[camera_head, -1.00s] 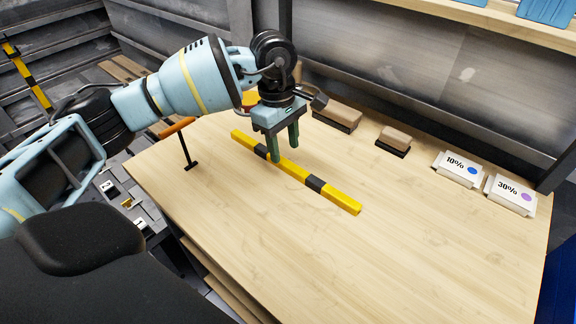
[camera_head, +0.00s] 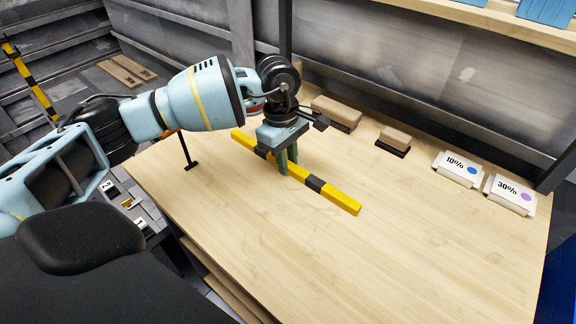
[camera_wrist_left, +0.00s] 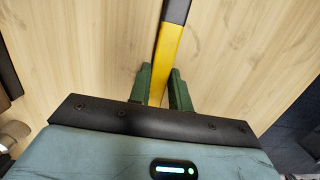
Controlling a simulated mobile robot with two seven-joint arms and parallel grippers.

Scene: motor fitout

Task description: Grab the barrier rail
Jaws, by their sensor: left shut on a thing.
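The yellow and black barrier rail (camera_head: 338,198) lies on the wooden workbench, running from upper left to lower right in the head view. My left gripper (camera_head: 288,168) points down over the rail's middle, with its green fingers on either side. In the left wrist view, the rail (camera_wrist_left: 167,50) passes between the two green fingers of my left gripper (camera_wrist_left: 160,88). The fingers are shut on a yellow stretch of it. Part of the rail is hidden behind the gripper in the head view. My right gripper is not in view.
The workbench (camera_head: 230,225) is clear in front of the rail. Brown blocks on dark bases (camera_head: 336,112) (camera_head: 394,138) stand along the back. White cards marked 10% (camera_head: 455,168) and 30% (camera_head: 508,194) are at the right. A black stand (camera_head: 187,150) is at the left edge.

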